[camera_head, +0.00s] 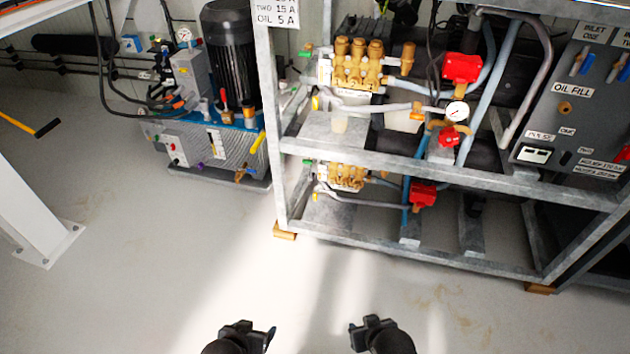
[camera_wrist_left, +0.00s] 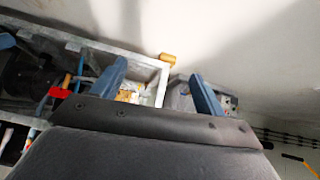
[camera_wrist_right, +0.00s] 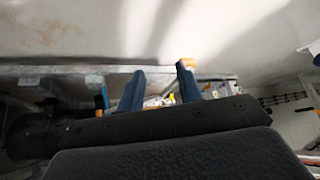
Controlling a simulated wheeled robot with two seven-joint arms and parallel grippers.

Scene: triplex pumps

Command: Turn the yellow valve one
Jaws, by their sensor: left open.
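Several small yellow parts show in the head view; I cannot tell which is valve one. One yellow handle (camera_head: 315,103) sits at the left end of the upper brass pump (camera_head: 358,65). A similar yellow handle (camera_head: 316,197) sits by the lower brass pump (camera_head: 345,177). A yellow lever (camera_head: 258,142) is on the blue-topped power unit at the left. My left gripper (camera_head: 245,330) is open and empty, low in the view, well away from the frame. My right gripper (camera_head: 368,327) is also low and apart from everything, its blue fingers (camera_wrist_right: 160,82) apart with nothing held.
A grey metal frame (camera_head: 440,160) holds the pumps, hoses and red-handled valves (camera_head: 462,68). A dark control panel (camera_head: 585,100) stands at the right. A white post (camera_head: 35,215) is at the left. The floor (camera_head: 160,270) before the frame is clear.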

